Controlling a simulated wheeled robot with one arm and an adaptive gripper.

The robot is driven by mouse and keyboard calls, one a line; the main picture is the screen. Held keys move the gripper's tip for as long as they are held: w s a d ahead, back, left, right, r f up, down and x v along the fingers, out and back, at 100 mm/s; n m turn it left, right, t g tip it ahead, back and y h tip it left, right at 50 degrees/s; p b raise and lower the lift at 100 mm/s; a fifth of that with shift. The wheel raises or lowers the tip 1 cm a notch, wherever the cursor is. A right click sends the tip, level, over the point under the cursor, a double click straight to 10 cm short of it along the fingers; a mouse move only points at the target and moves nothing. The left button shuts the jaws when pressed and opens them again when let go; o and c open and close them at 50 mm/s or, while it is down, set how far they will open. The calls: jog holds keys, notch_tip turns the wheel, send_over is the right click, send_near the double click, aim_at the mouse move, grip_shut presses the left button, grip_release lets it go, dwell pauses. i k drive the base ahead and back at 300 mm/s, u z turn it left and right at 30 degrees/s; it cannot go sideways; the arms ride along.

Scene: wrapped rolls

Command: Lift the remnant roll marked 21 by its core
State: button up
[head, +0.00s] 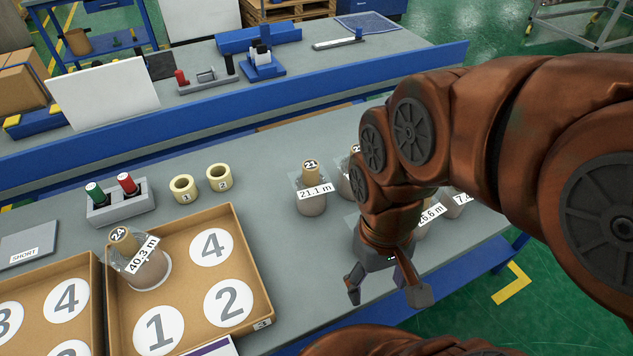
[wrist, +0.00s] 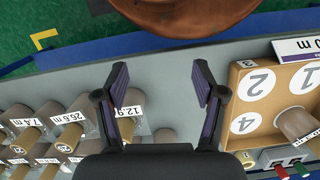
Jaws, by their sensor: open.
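The remnant roll marked 21 (head: 311,203) stands upright on the grey table in the head view, in a clear wrap with a 21.1 m label. Its tan core (head: 311,170) sticks up from the top with the number on its end. My gripper (head: 386,292) is open and empty, to the right of this roll and nearer the front, apart from it. In the wrist view my gripper (wrist: 160,78) shows two spread fingers with bare table between them. I cannot make out the mark 21 in the wrist view.
Several other wrapped rolls (wrist: 68,117) stand close together, partly hidden by my arm in the head view. A cardboard tray (head: 190,245) at left holds a roll marked 24 (head: 152,270). Two yellow rings (head: 186,188) and a marker holder (head: 122,207) stand behind it.

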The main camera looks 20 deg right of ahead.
aim_at(311, 184)
jog(key=u, duration=3.25)
jog(key=k, duration=0.75)
jog(key=z, duration=0.7)
